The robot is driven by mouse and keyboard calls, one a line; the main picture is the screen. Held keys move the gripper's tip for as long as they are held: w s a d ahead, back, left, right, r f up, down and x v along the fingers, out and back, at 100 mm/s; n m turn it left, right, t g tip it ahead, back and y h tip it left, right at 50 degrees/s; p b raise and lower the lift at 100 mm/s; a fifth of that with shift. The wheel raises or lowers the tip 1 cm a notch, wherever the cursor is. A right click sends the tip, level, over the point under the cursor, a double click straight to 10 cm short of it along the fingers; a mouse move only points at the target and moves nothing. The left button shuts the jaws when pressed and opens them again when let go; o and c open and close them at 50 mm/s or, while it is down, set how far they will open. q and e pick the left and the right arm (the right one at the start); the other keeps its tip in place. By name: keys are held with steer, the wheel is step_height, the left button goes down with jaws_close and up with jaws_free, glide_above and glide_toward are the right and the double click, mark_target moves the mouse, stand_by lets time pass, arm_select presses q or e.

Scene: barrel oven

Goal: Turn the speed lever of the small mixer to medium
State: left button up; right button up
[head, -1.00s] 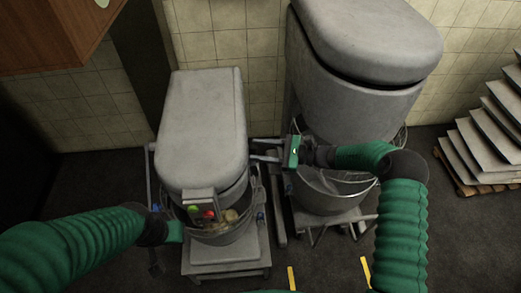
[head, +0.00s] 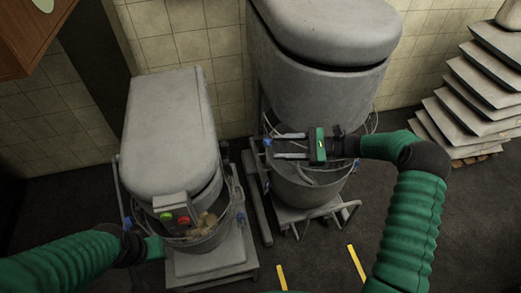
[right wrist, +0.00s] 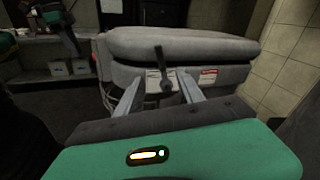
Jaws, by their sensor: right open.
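The small mixer (head: 172,130) is the grey machine at left in the head view, with a red and green button box (head: 175,212) and a bowl at its front. In the right wrist view the mixer (right wrist: 185,48) shows its side with the dark speed lever (right wrist: 160,60), standing nearly upright. My right gripper (head: 272,148) is open and empty, to the right of the mixer with a gap between. Its two fingers point at the mixer, and the lever appears between them in the wrist view. My left gripper (head: 152,248) is by the bowl's front left; its fingers are hidden.
A larger mixer (head: 318,85) stands just right of the small one, behind my right gripper, with its bowl (head: 310,188) below. Stacked grey slabs (head: 470,95) stand at far right. A wooden cabinet (head: 30,35) hangs top left. Yellow marks (head: 357,263) lie on the floor.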

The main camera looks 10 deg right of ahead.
steer(key=shift+s+d+r, duration=0.1)
steer(key=shift+s+d, duration=0.1)
steer(key=shift+d, duration=0.35)
